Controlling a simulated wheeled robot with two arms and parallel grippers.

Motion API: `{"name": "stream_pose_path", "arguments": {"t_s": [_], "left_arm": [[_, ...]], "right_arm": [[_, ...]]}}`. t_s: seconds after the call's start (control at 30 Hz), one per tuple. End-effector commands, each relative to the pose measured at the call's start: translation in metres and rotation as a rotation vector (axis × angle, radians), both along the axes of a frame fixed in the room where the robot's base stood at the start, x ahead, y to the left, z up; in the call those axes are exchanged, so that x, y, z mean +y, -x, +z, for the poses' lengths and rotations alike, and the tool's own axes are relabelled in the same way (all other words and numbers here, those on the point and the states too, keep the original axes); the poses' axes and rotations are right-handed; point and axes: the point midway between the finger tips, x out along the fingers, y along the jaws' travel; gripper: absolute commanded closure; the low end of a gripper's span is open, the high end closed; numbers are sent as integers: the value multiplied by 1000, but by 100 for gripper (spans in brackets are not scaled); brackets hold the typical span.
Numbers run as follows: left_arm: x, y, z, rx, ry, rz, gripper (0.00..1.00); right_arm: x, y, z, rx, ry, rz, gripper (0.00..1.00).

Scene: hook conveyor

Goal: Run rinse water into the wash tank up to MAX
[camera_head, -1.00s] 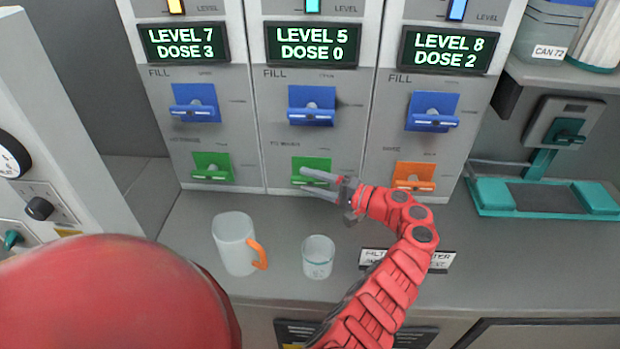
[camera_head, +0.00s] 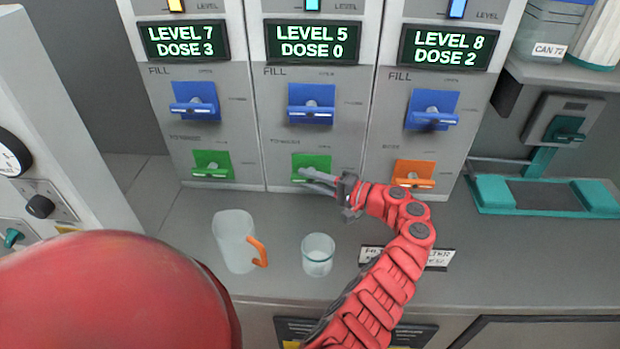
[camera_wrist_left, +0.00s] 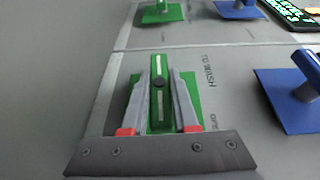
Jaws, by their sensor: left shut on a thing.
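The middle panel's display (camera_head: 312,43) reads LEVEL 5, DOSE 0. Below it is a blue FILL lever (camera_head: 311,112), and lower down a green lever plate (camera_head: 325,162) with lettering that reads TO WASH in the left wrist view (camera_wrist_left: 210,68). My left gripper (camera_head: 310,180) is at this green lever; in the left wrist view its two fingers lie on either side of the green handle (camera_wrist_left: 158,100) and are shut on it. The fingers partly hide the handle in the head view. My right gripper is not in view. No tank or MAX mark can be made out.
The left panel display (camera_head: 186,41) reads LEVEL 7, DOSE 3; the right one (camera_head: 444,50) LEVEL 8, DOSE 2. A jug with an orange handle (camera_head: 233,240) and a clear beaker (camera_head: 318,256) stand on the counter near my arm. A label (camera_head: 440,259) lies by my forearm.

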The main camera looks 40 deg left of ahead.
Motion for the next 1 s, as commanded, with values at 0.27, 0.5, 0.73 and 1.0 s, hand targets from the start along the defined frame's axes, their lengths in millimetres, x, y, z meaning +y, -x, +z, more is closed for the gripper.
{"name": "stream_pose_path", "arguments": {"t_s": [0.27, 0.5, 0.73, 1.0], "left_arm": [[0, 0, 4, -64, 101, 0, 100], [1, 0, 3, -154, 249, -1, 100], [0, 0, 5, -230, 377, -1, 100], [0, 1, 3, -276, 460, 2, 100]], "right_arm": [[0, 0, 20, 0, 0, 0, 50], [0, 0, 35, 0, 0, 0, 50], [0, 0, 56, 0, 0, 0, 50], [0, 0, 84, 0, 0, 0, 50]]}}
